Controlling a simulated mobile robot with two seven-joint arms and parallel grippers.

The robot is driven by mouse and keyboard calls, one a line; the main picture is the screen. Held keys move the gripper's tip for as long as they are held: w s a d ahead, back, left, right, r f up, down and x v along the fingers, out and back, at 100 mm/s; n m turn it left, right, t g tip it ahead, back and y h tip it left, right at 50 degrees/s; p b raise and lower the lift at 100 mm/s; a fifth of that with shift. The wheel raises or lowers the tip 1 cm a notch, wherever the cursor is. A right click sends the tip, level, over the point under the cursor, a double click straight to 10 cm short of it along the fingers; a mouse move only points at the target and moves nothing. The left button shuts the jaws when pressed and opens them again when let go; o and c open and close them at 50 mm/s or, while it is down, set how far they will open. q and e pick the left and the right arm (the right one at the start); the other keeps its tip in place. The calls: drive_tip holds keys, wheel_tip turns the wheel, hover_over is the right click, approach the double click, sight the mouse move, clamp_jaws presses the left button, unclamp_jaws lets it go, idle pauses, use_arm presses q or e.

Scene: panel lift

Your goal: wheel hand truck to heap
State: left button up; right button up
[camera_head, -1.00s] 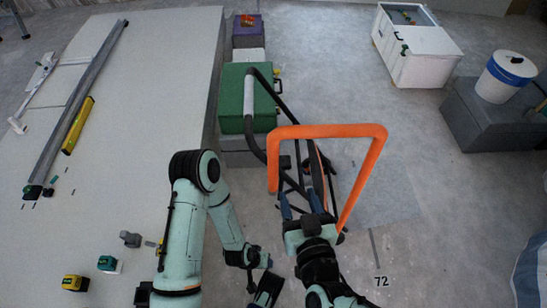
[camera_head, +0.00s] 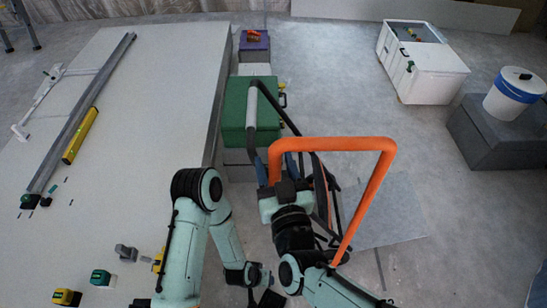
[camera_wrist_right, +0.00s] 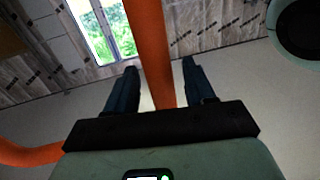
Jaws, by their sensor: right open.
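The hand truck's orange tube handle (camera_head: 340,144) stands upright in front of me in the head view. Its dark frame (camera_head: 322,190) is partly hidden behind the handle and my right arm. My right gripper (camera_head: 275,168) is open at the handle's left leg. In the right wrist view the orange tube (camera_wrist_right: 152,50) passes between the two spread dark fingers (camera_wrist_right: 158,75), with gaps on both sides. My left gripper (camera_head: 264,297) is low at the bottom edge, partly cut off, and its jaws are not clear. I cannot make out a heap.
A green box (camera_head: 236,112) stands behind the handle, with a purple box (camera_head: 254,44) farther back. A large pale panel (camera_head: 150,130) fills the left. A white cabinet (camera_head: 430,72) and a grey block (camera_head: 490,140) with a white bucket stand right. Floor between them is clear.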

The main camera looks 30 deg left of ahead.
drive_tip(key=shift+x, duration=1.1)
clamp_jaws()
drive_tip(key=shift+d, duration=0.1)
